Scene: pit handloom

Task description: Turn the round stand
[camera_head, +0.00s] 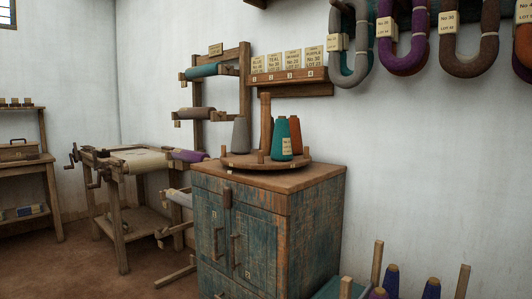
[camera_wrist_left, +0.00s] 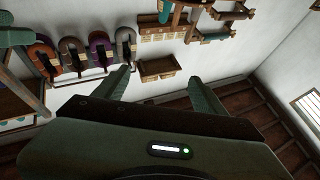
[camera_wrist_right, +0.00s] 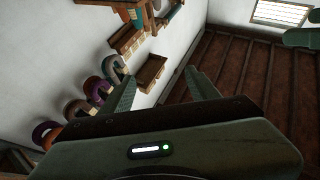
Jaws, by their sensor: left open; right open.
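The round wooden stand (camera_head: 240,161) sits on top of the cabinet (camera_head: 262,222) in the head view. It has a tall centre post (camera_head: 266,124) and short pegs near its rim. On it stand a grey cone (camera_head: 241,135), a teal cone with a label (camera_head: 283,139) and an orange-brown cone (camera_head: 296,134). Neither gripper shows in the head view. My left gripper (camera_wrist_left: 160,88) is open and empty in the left wrist view, and my right gripper (camera_wrist_right: 160,85) is open and empty in the right wrist view. Both are away from the stand.
A card shelf (camera_head: 290,77) is on the wall behind the stand. Yarn hanks (camera_head: 402,40) hang at upper right. A wooden rack with rolls (camera_head: 200,114) and a crank table (camera_head: 127,170) stand to the left. Pegs with purple cones (camera_head: 391,280) are at lower right.

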